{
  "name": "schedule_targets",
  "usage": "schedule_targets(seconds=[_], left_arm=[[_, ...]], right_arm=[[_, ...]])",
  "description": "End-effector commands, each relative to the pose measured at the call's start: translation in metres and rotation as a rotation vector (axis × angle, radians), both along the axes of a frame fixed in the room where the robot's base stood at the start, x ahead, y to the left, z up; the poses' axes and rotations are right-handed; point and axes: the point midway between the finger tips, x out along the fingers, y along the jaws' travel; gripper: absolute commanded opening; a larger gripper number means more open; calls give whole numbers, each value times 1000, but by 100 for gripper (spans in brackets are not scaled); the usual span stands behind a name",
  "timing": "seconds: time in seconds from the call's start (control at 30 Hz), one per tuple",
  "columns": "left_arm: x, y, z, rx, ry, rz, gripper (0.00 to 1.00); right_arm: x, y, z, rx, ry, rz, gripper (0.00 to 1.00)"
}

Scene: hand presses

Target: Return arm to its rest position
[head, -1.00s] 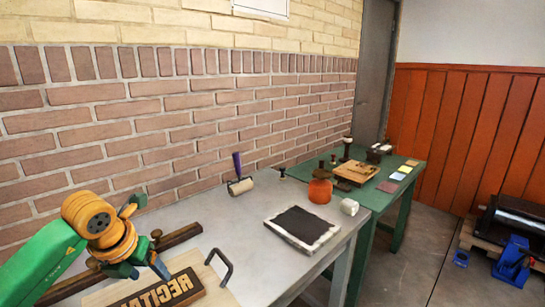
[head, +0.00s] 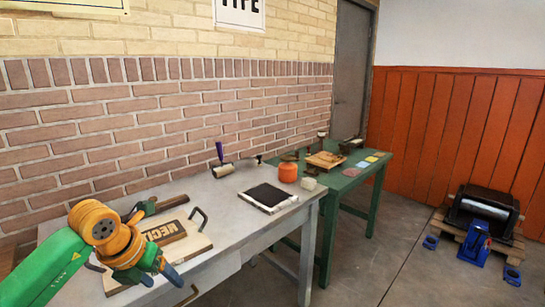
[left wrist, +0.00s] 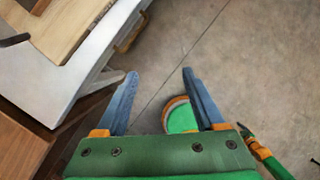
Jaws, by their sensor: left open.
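My left gripper (head: 158,284) is at the lower left of the head view, at the end of my green and orange left arm. In the left wrist view its two blue fingers (left wrist: 158,78) are wide apart with nothing between them. That view shows bare floor below the gap and the grey table's edge to the left.
A wooden board with raised letters (head: 165,238) lies on the grey table (head: 230,225), near a black-topped pad (head: 270,196) and a roller (head: 222,171). A green table (head: 345,182) stands beyond. A press (head: 482,210) sits on a pallet at right. Floor between is open.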

Motion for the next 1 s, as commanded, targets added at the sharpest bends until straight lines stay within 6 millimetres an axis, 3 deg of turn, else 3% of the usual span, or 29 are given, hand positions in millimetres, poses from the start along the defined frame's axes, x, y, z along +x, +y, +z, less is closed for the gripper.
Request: schedule_targets(seconds=[0.17,0.37,0.5,0.57,0.67,0.77,0.87,1.0], left_arm=[[0,-34,-20,-151,36,-53,71],[-3,-95,-46,-470,93,-93,71],[-1,-153,-65,-912,145,10,71],[7,-167,-77,-1152,161,161,71],[24,-149,-134,-1507,163,654,71],[15,-110,-208,-1611,147,1114,71],[-21,-78,-280,-1585,138,1502,71],[-103,-46,-367,-1432,141,1971,71]], right_arm=[[2,1,1,2,-4,0,94],[3,3,2,4,-5,-1,94],[2,3,4,4,-4,-1,94],[2,2,5,4,-4,-1,94],[2,2,7,4,-3,-1,94],[2,2,8,4,-3,-1,94],[1,2,9,4,-3,-1,94],[1,2,10,4,-2,-1,94]])
